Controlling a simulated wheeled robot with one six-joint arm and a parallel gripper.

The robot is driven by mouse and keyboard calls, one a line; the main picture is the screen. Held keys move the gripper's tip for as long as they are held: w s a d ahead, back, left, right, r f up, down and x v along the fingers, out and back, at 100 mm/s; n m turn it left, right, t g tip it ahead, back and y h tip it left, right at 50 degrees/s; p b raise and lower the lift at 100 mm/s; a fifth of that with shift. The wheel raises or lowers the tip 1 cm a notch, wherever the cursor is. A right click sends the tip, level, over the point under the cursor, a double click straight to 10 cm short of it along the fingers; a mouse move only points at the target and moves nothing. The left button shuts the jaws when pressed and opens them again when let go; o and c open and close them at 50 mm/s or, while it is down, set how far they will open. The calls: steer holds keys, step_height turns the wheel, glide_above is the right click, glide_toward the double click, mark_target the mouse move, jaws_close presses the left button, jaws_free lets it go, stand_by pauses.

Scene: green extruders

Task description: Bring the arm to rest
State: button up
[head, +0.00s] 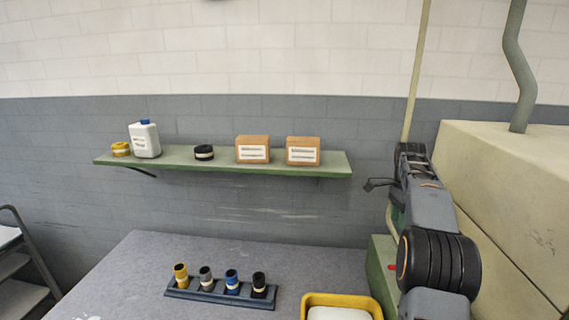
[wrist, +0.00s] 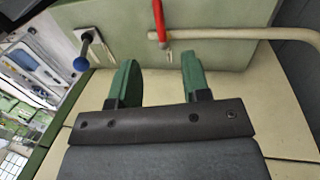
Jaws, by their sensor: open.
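My gripper shows in the wrist view (wrist: 160,80) with its two green fingers apart and nothing between them. Past the fingers is a pale green machine panel with a red handle (wrist: 159,22) and a pale pipe (wrist: 225,34). In the head view my arm is raised at the right, beside the big pale machine (head: 500,180). The gripper's end (head: 375,185) shows small there, left of the arm and in front of the grey wall; its fingers are hard to make out.
A green shelf (head: 220,163) on the wall bears a white bottle (head: 145,140), two brown boxes and two small rolls. On the grey table (head: 130,265) stand a dark rack (head: 205,294) with several coloured cylinders and a yellow bin (head: 312,300). A blue-knobbed lever (wrist: 82,63) is left of the fingers.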

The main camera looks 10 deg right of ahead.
steer(key=s+a+f+n+t, duration=0.1)
steer(key=a+f+n+t, duration=0.1)
steer(key=a+f+n, duration=0.5)
steer(key=s+a+r+n+t, duration=0.1)
steer(key=s+a+n+t, duration=0.1)
steer(key=s+a+n, duration=0.4)
steer(key=s+a+n+t, duration=0.3)
steer(key=s+a+n, duration=0.4)
steer(key=s+a, duration=0.3)
steer(key=shift+s+a+r+h, duration=0.15)
steer(key=shift+s+r+h, duration=0.2)
steer(key=shift+s, duration=1.9)
